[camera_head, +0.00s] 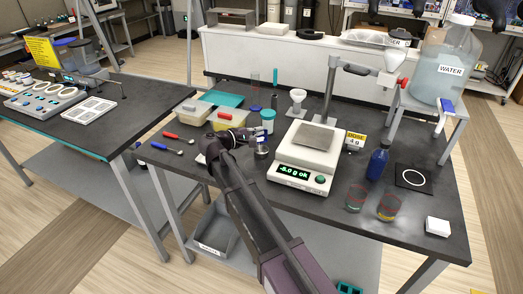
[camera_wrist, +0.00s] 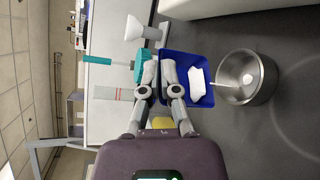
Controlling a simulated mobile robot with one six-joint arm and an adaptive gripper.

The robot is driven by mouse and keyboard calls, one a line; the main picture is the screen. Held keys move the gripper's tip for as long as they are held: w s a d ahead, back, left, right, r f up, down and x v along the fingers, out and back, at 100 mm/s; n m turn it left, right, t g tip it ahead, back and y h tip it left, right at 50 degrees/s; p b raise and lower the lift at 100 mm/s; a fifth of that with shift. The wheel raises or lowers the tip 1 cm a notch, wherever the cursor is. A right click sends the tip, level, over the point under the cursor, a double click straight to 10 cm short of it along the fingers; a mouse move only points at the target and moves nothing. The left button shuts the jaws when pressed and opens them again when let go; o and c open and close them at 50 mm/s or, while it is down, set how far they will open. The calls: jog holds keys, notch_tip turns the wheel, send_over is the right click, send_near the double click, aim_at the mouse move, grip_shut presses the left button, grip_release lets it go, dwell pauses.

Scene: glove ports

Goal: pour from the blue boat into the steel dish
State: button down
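The blue boat (camera_wrist: 204,99) is in the wrist view, with a white mass inside near its right side. My gripper (camera_wrist: 162,72) is shut on its left edge and holds it beside the steel dish (camera_wrist: 267,88). The dish holds a small white heap. A thin pale streak runs from the boat's right edge over the dish's rim. In the head view the dish (camera_head: 262,153) stands on the black table, left of the scale. My gripper (camera_head: 244,135) is just above and left of it there; the boat is mostly hidden.
A white scale (camera_head: 302,180) with a lit display stands right of the dish. A white funnel (camera_head: 297,96) and a teal-lidded jar (camera_head: 268,127) stand behind. Tubs (camera_head: 191,113) and spoons (camera_head: 178,137) are at left. A blue bottle (camera_head: 378,163) and two glasses stand at right.

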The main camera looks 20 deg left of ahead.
jog(key=shift+s+d+f+m+t+b, duration=0.1)
jog(key=shift+s+d+m+t+b, duration=0.15)
jog(key=shift+m+b, duration=0.35)
jog(key=shift+s+d+f+m+t+b, duration=0.1)
jog(key=shift+s+m+t+b, duration=0.3)
jog(key=shift+m, duration=0.35)
jog(key=shift+s+d+m+t+b, duration=0.15)
jog(key=shift+d+m+t+b, duration=0.1)
jog(key=shift+m+b, duration=0.4)
dwell(0.9)
jog(key=shift+s+d+f+m+t+h+b, duration=0.15)
jog(key=shift+s+f+m+t+h+b, duration=0.15)
jog(key=shift+m+b, duration=0.5)
jog(key=shift+s+d+f+m+t+h+b, duration=0.15)
jog(key=shift+m+h+b, duration=0.35)
jog(key=shift+m, duration=0.4)
dwell(3.4)
